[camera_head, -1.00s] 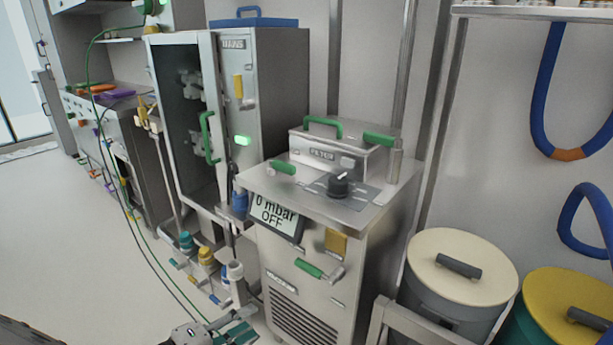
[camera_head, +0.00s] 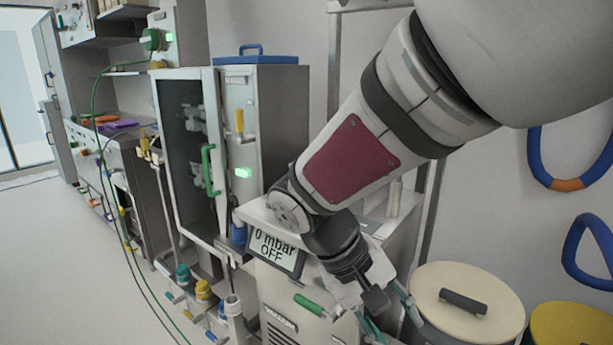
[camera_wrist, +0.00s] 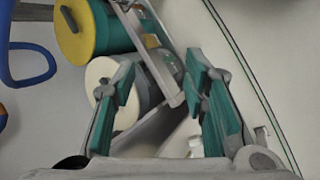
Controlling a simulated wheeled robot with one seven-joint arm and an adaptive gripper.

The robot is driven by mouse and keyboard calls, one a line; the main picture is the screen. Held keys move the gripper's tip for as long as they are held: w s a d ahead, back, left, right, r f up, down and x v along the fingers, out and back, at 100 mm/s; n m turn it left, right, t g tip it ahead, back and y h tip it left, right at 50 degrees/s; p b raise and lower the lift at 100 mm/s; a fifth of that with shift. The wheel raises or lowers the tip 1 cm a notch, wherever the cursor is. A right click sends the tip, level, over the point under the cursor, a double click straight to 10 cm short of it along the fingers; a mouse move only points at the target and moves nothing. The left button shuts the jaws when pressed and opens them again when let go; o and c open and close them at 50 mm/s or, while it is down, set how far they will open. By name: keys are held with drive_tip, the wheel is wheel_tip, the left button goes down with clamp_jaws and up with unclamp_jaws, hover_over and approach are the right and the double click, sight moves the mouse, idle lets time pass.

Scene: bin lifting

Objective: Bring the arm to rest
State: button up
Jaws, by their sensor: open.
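My arm reaches down from the top right of the head view and hides part of the vacuum unit. My gripper (camera_head: 385,322) is at the lower middle, in front of the vacuum unit and left of the cream-lidded bin. In the wrist view my gripper (camera_wrist: 160,72) has its two teal-padded fingers spread apart, with nothing held between them. The cream-lidded bin (camera_head: 450,300) stands upright; its lid (camera_wrist: 97,72) shows partly behind the left finger in the wrist view.
The vacuum unit (camera_head: 283,288) has a screen reading "0 mbar OFF". A yellow-lidded bin (camera_head: 570,325) stands at the lower right. A glass-doored cabinet (camera_head: 185,125) is left of the vacuum unit. Blue hoses (camera_head: 540,165) hang on the right wall. The floor at left (camera_head: 60,270) is mostly clear.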

drive_tip(key=s+d+r+m+t+y, duration=0.1)
drive_tip(key=s+d+r+y, duration=0.25)
drive_tip(key=s, duration=0.65)
drive_tip(key=s+d+r+m+t+y, duration=0.1)
drive_tip(key=s+d+r+m+y, duration=0.2)
drive_tip(key=s, duration=0.7)
wheel_tip(320, 180, up, 19)
drive_tip(key=n+t+p, duration=0.1)
drive_tip(key=t+p, duration=0.2)
drive_tip(key=p, duration=1.5)
drive_tip(key=shift+w+n+p, duration=0.25)
drive_tip(key=shift+n+p, duration=0.05)
drive_tip(key=shift+p, duration=0.1)
